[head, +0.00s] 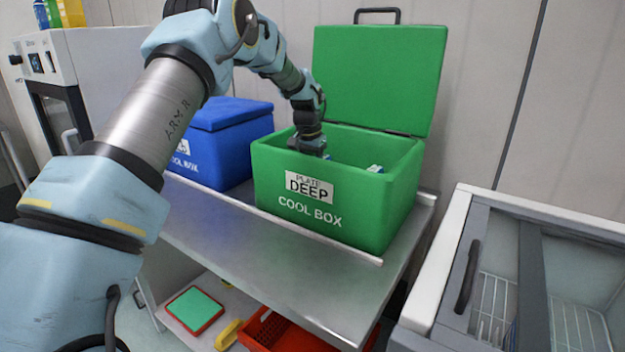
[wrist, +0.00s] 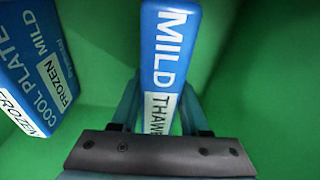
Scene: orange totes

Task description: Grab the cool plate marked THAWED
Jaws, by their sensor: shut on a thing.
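A blue and white plate marked MILD THAWED (wrist: 168,60) stands between the fingers of my gripper (wrist: 160,118) in the wrist view, its lower end hidden by the gripper's dark front edge. My gripper is shut on it, inside the open green cool box (head: 285,215) labelled PLATE DEEP. In the head view my gripper (head: 312,148) reaches down into the box and its fingertips are mostly hidden by the front wall. A second plate, marked COOL PLATE FROZEN MILD (wrist: 38,80), is at the left in the wrist view, apart from my gripper.
The green lid (head: 370,75) stands open behind the box. A closed blue cool box (head: 220,145) stands to the left on the metal table (head: 260,260). A white-framed unit with wire racks (head: 450,250) is at the right. A red crate (head: 285,335) lies below the table.

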